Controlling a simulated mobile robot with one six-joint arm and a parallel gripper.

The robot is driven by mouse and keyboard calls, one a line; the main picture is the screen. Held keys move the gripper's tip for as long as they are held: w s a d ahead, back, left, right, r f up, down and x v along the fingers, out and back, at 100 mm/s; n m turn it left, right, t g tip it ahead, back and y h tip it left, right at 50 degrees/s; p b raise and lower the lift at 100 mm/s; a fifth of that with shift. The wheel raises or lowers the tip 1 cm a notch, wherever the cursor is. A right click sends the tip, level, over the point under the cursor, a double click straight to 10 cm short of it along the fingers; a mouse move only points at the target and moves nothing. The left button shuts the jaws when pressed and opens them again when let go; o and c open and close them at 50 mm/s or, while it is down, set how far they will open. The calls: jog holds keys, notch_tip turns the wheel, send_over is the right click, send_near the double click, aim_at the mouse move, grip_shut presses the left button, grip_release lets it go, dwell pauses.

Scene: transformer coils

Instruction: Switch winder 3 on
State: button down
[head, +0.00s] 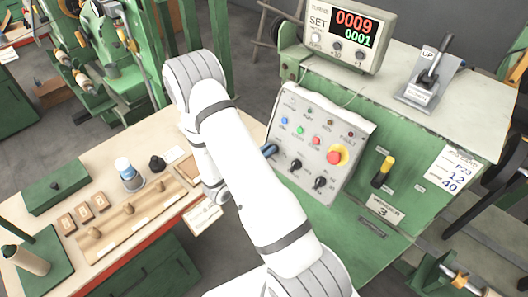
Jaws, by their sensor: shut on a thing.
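The winder marked 3 on its label (383,210) is a green machine (385,235) on the right. Its tilted grey control panel (350,125) carries small lamps and coloured buttons, a red mushroom button on yellow (337,155) and two black rotary knobs (295,165). A yellow-handled black lever (384,170) sits right of the panel. The counter box (347,35) on top reads 0009 and 0001. My white arm crosses the middle. My gripper's fingers are hidden behind it. A dark blue-grey piece (269,149) shows between arm and panel's left edge; I cannot tell what it is.
A lever marked UP (433,72) stands on the machine top. Other green machines (85,60) stand behind. Grey floor shows between.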

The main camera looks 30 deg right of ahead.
jog(key=m+g+b, duration=0.1)
jog(key=m+b, duration=0.2)
jog(key=m+g+b, duration=0.2)
jog(key=m+b, duration=0.1)
jog(key=b, duration=0.1)
jog(key=f+m+g+b, duration=0.1)
jog(key=m+b, duration=0.2)
jog(key=shift+s+d+b, duration=0.35)
jog(key=shift+d+b, duration=0.05)
jog(key=m+g+b, duration=0.1)
jog(key=m+b, duration=0.1)
jog(key=m+g+b, duration=0.1)
jog(key=m+b, duration=0.1)
jog(key=b, duration=0.1)
jog(key=shift+s+f+m+y, duration=0.15)
jog(key=shift+m+y, duration=0.15)
jog(key=m+b, duration=0.2)
jog(key=b, duration=0.1)
jog(key=m+g+y+b, duration=0.1)
jog(key=m+b, duration=0.2)
jog(key=shift+s+f+y, duration=0.15)
jog(key=shift+y, duration=0.15)
jog(key=shift+m+y+b, duration=0.4)
jog(key=shift+m+b, duration=0.6)
jog(key=shift+b, duration=0.2)
